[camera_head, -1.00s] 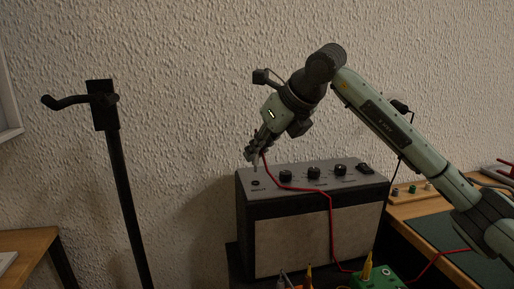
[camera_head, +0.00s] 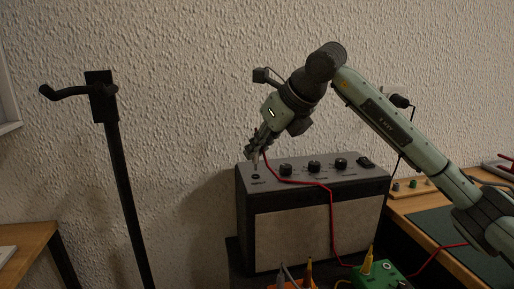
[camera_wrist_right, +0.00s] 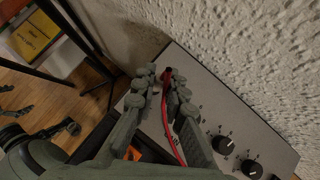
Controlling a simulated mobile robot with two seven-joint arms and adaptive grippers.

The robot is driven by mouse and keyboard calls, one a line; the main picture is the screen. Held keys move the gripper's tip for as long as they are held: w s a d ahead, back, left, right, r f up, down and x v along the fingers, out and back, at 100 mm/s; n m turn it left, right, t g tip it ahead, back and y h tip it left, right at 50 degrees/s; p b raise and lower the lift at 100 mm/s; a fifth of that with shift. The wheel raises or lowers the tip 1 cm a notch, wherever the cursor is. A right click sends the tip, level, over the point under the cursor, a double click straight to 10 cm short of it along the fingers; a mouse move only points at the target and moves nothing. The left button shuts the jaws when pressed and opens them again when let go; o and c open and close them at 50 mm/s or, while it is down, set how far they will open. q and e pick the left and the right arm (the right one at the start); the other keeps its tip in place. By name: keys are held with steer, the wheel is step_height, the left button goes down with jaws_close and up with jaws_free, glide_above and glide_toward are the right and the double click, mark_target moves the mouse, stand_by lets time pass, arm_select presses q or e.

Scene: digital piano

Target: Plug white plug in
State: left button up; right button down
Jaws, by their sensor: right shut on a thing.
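My right gripper (camera_head: 254,156) is shut on a plug with a red cable (camera_head: 329,215), just above the left end of the amplifier's top panel. In the wrist view the two fingers (camera_wrist_right: 157,78) are around the plug (camera_wrist_right: 166,73), and the red cable (camera_wrist_right: 165,120) runs back between them. The plug is mostly hidden, and I cannot make out its white colour. A dark round jack (camera_head: 255,177) sits on the panel just below the gripper. I cannot tell whether the plug tip touches it. The amplifier (camera_head: 316,240) is a dark box with a pale front.
Black knobs (camera_head: 314,167) line the panel to the right of the jack. A black stand (camera_head: 122,170) is at the left. A green box (camera_head: 385,280) and an orange box (camera_head: 291,285) with upright plugs are in front. The textured wall is close behind.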

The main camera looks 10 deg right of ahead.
mark_target(258, 160)
steer(key=shift+f+b, duration=1.3)
steer(key=shift+f, duration=0.3)
steer(key=shift+r, duration=0.1)
steer(key=c, duration=1.5)
jaws_free()
steer(key=shift+p+v, duration=0.8)
steer(key=shift+v, duration=1.7)
